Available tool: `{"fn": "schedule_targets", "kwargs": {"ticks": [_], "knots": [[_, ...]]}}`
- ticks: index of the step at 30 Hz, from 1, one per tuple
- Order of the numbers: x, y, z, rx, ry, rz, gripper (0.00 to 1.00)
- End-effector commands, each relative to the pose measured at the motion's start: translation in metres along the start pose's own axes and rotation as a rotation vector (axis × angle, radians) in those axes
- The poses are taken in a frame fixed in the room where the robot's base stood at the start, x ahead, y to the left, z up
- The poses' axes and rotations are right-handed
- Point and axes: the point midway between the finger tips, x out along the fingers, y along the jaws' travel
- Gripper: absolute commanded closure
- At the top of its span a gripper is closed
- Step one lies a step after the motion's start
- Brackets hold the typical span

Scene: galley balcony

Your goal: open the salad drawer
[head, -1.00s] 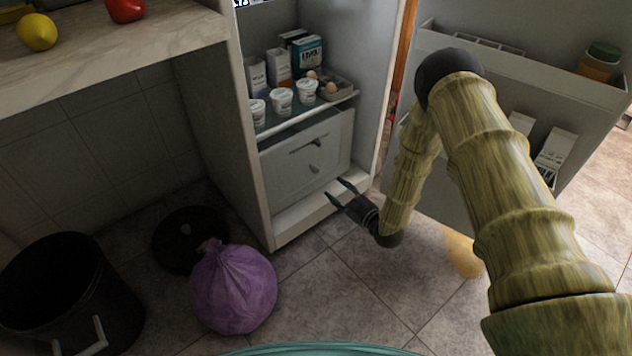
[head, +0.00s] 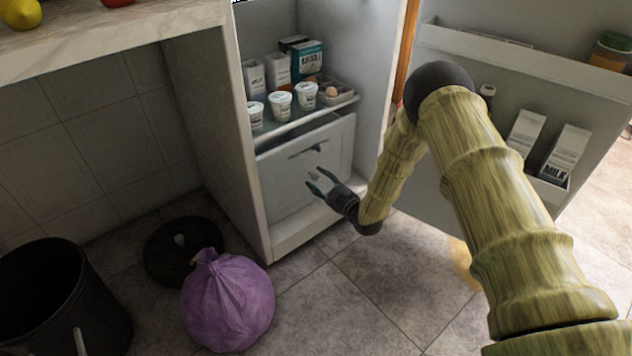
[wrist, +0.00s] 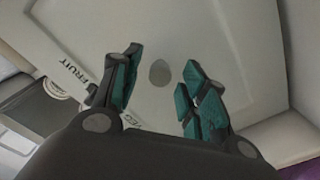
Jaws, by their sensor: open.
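The salad drawer (head: 283,194) is the pale grey panel low in the open fridge, under the glass shelf. It looks shut. A small rounded knob (wrist: 160,73) sits on its front, beside a "FRUIT" label strip (wrist: 74,72) that is partly hidden by a finger. In the head view, a dark bar-like mark (head: 308,151) shows above the knob. My gripper (head: 317,179) is open and empty in front of the drawer. In the wrist view, the knob lies between the two teal-padded fingers; I cannot tell whether they touch it.
Tubs (head: 280,104), cartons and an egg tray stand on the shelf above. The open fridge door (head: 427,185) is at right, behind my arm. A purple bag (head: 228,300), a black lid (head: 168,262) and a black bin (head: 55,300) are on the floor at left.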

Motion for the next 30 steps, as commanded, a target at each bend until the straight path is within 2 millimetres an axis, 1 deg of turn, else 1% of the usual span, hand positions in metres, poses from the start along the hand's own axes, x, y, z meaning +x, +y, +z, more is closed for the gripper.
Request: {"fn": "schedule_targets", "kwargs": {"ticks": [3, 6, 10, 17, 18, 20, 24, 25, 30], "knots": [[0.013, -0.001, 0.001, -0.001, 0.002, 0.001, 0.57], [0.019, -0.001, 0.001, -0.001, 0.000, 0.000, 0.57], [0.023, 0.000, 0.000, 0.000, 0.000, 0.000, 0.57], [0.023, 0.000, 0.000, 0.000, 0.000, 0.000, 0.57], [0.023, 0.000, 0.000, 0.000, 0.000, 0.000, 0.60], [0.023, 0.000, 0.000, 0.000, 0.000, 0.000, 0.71], [0.023, 0.000, 0.000, 0.000, 0.000, 0.000, 0.97], [0.023, 0.000, 0.000, 0.000, 0.000, 0.000, 1.00], [0.023, 0.000, 0.000, 0.000, -0.001, 0.000, 1.00]]}}
